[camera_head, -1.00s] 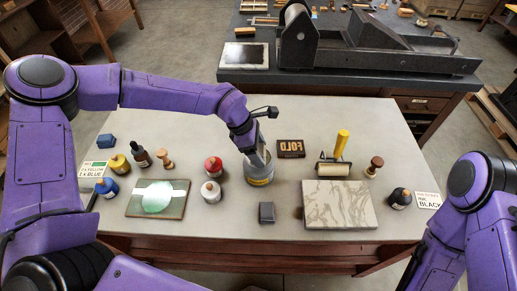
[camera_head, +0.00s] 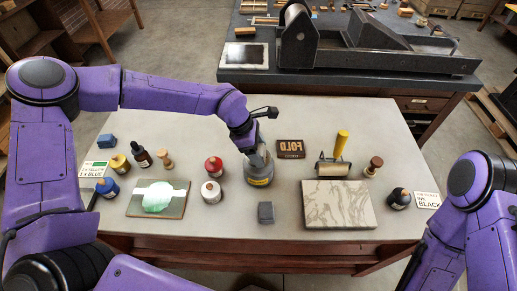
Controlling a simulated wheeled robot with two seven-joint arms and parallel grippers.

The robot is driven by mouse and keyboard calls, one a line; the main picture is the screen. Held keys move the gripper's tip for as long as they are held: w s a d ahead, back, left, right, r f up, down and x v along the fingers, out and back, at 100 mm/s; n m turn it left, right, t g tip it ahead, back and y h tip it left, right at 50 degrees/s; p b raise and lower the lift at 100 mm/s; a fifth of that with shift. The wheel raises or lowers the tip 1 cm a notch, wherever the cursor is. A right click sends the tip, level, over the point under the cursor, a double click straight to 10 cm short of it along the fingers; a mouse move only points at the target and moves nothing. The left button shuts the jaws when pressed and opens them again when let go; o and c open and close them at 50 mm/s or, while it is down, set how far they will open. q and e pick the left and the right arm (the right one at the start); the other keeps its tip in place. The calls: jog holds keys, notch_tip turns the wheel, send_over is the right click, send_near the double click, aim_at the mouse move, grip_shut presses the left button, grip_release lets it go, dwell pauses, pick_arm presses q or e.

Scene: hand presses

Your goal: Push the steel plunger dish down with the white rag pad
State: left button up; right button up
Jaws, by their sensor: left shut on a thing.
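The grey steel plunger can (camera_head: 259,173), with a yellow label band, stands upright near the middle of the table. My left gripper (camera_head: 256,156) points down at the top of this can. Its fingers are shut, and the arm and hand cover most of the can's top and the plunger dish. The white rag pad does not show clearly; the thing in the fingers is hidden by the hand and the can's top. I cannot tell how far down the dish sits. My right gripper is out of view; only my right arm shows at the right edge.
A red-topped container (camera_head: 214,168) and a white one (camera_head: 211,192) stand left of the can. A FOLD block (camera_head: 290,149) lies behind it to the right, a small grey block (camera_head: 266,212) in front. A marbled slab (camera_head: 339,205) and a yellow-handled roller (camera_head: 335,165) are right.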

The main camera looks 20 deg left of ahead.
pick_arm(q)
jog(key=shift+r+p, duration=2.75)
jog(key=shift+r, duration=0.7)
jog(key=shift+f, duration=0.1)
